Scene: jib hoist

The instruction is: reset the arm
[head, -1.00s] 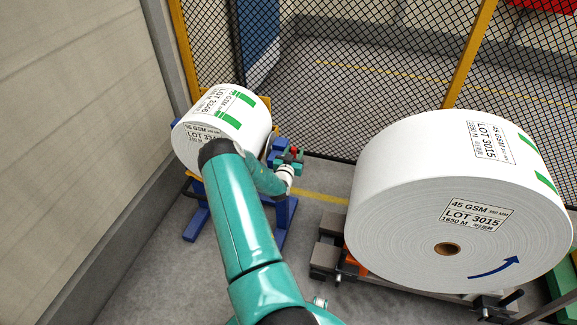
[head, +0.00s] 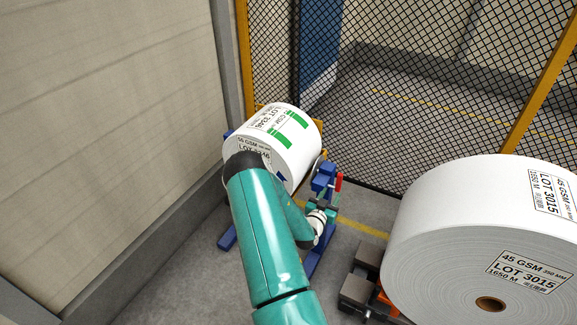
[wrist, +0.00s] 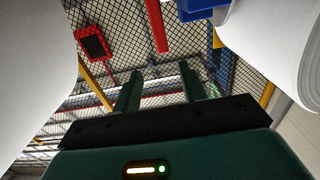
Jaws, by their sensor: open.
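My teal arm reaches forward in the head view, and its wrist bends down on the right side of the small roll. My gripper (head: 325,210) is beside the blue stand (head: 326,176), just below a red handle (head: 339,182). In the wrist view my gripper (wrist: 159,78) shows two dark green fingers apart with nothing between them. The red handle (wrist: 156,24) is beyond the fingertips, apart from them. The small white roll (head: 290,139), marked LOT 3346, rests on the blue stand, partly hidden by my arm.
A large white roll (head: 470,230), marked LOT 3015, lies on a low carriage at the right. A black mesh fence (head: 400,120) with yellow posts closes off the back. A beige wall (head: 110,130) bounds the left.

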